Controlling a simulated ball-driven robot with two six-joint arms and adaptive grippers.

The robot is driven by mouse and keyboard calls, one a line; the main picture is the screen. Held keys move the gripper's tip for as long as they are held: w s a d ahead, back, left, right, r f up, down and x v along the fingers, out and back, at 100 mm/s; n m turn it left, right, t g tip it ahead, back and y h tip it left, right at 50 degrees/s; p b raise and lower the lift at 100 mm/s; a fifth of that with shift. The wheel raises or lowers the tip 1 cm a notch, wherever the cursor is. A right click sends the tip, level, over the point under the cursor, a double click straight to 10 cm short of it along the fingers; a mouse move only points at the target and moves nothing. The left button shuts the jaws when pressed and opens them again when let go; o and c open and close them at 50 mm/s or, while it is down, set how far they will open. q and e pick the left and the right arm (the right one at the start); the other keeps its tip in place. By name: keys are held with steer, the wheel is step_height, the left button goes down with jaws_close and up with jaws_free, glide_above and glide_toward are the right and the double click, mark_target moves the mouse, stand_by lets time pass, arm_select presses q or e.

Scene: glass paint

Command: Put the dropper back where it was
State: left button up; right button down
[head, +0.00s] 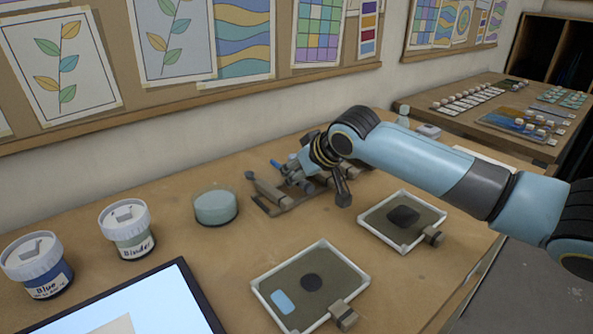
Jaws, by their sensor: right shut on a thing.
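My right gripper (304,172) comes in from the right at the back of the table, over a wooden tool rest (271,208). It is shut on the dropper, of which a small blue end (277,164) seems to show on its left side. The rest of the dropper is hidden by the gripper or too small to make out. I cannot tell whether the dropper touches the rest. Grey tools (266,190) lie on the rest beside the gripper. My left gripper is not in view.
A glass dish (215,208) stands left of the rest. A Binder jar (128,230) and a Blue jar (37,266) stand farther left. Two framed trays (260,294) (373,239) with dark patches lie in front. A screen (150,306) is at the front left.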

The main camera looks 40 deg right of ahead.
steer(key=shift+f+p, duration=0.2)
steer(key=shift+p, duration=0.1)
stand_by(0.4)
steer(key=shift+f, duration=0.3)
stand_by(0.7)
steer(key=c, duration=1.1)
jaws_free()
steer(key=shift+v, duration=6)
steer(key=shift+a, duration=0.1)
